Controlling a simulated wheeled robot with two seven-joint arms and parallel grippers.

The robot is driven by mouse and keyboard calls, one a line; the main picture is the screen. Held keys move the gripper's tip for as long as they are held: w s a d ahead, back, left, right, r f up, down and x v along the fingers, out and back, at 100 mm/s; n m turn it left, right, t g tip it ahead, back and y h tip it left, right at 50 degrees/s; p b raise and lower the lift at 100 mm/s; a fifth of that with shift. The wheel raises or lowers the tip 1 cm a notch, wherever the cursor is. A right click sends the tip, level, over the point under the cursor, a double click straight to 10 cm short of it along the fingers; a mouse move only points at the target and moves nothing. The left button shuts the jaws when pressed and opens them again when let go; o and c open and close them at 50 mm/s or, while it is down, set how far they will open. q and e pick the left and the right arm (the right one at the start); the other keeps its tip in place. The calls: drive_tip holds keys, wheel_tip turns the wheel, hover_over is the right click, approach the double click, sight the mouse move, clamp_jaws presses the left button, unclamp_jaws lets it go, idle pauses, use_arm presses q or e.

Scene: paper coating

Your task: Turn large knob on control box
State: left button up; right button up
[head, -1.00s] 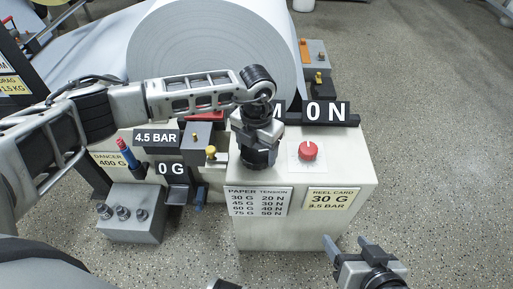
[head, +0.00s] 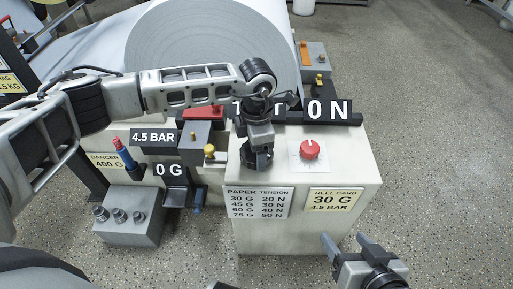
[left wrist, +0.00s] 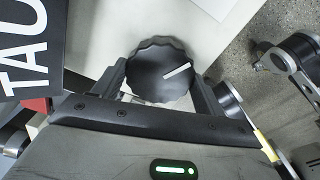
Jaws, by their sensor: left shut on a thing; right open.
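The large knob (left wrist: 160,72) is black and scalloped with a white pointer line. It shows in the left wrist view, between the two fingers of my left gripper (left wrist: 161,84), which is shut on it. In the head view my left gripper (head: 257,163) points down onto the top of the cream control box (head: 310,225) and mostly hides the knob. A small red knob (head: 310,150) on a white plate sits to its right on the same box. My right gripper (head: 350,245) is open and empty, in front of the box at lower right.
A black display (head: 328,110) reading 0 N stands along the box's back edge. A large paper roll (head: 215,45) is behind it. A 4.5 BAR sign (head: 154,137) and a grey block with several knobs (head: 128,225) are at left. Floor at right is clear.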

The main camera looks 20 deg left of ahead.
use_arm(q)
drive_tip(key=shift+m, duration=0.3)
use_arm(e)
drive_tip(key=shift+s+a+r, duration=0.1)
drive_tip(key=shift+r, duration=0.05)
use_arm(q)
drive_tip(key=shift+r, duration=0.1)
drive_tip(key=o, duration=1)
drive_tip(key=shift+c, duration=0.2)
wheel_tip(320, 180, up, 16)
drive_tip(key=p, duration=0.2)
drive_tip(key=shift+p, duration=0.3)
use_arm(e)
drive_tip(key=shift+s+d+g+h, duration=0.3)
drive_tip(key=shift+s+d, duration=0.1)
drive_tip(key=shift+d, duration=0.1)
